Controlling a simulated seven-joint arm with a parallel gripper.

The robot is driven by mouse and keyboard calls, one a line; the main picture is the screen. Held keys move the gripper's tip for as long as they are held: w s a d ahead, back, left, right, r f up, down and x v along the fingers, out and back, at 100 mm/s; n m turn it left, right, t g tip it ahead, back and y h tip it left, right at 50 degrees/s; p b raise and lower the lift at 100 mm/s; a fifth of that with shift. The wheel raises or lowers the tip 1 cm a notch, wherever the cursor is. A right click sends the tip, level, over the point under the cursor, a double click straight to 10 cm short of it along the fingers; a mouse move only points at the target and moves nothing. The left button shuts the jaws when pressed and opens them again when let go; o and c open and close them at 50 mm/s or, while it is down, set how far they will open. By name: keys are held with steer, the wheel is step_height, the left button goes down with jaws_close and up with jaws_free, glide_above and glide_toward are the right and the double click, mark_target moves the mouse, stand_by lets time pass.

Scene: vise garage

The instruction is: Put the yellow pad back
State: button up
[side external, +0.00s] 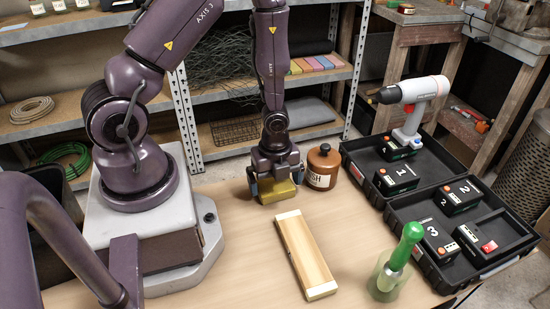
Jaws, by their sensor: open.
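A yellow pad (277,193) lies on the table, left of the brown bottle. My gripper (275,185) points down over it, with its jaws open and a finger on each side of the pad. I cannot tell whether the fingers touch it. The gripper hides the pad's upper part. A row of coloured pads (317,64) sits on the shelf behind, with pink, blue and yellowish ones among them.
A brown bottle (322,167) stands close to my gripper's right. A green-handled tool (406,246) stands at front right. A black case (400,195) with a drill (412,95) and numbered batteries is at right.

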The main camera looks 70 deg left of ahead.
step_height(320, 180, up, 11)
step_height(320, 180, up, 13)
steer(key=n+t+y, duration=0.2)
steer(key=n+t, duration=0.1)
steer(key=n, duration=0.6)
glide_above(275, 185)
steer(key=d, duration=0.2)
steer(key=s+d+r+n+t+h, duration=0.2)
steer(key=s+d+r+n, duration=0.2)
steer(key=r+n, duration=0.5)
steer(key=shift+s+r+t, duration=0.25)
steer(key=shift+s+t, duration=0.05)
steer(key=shift+s, duration=0.8)
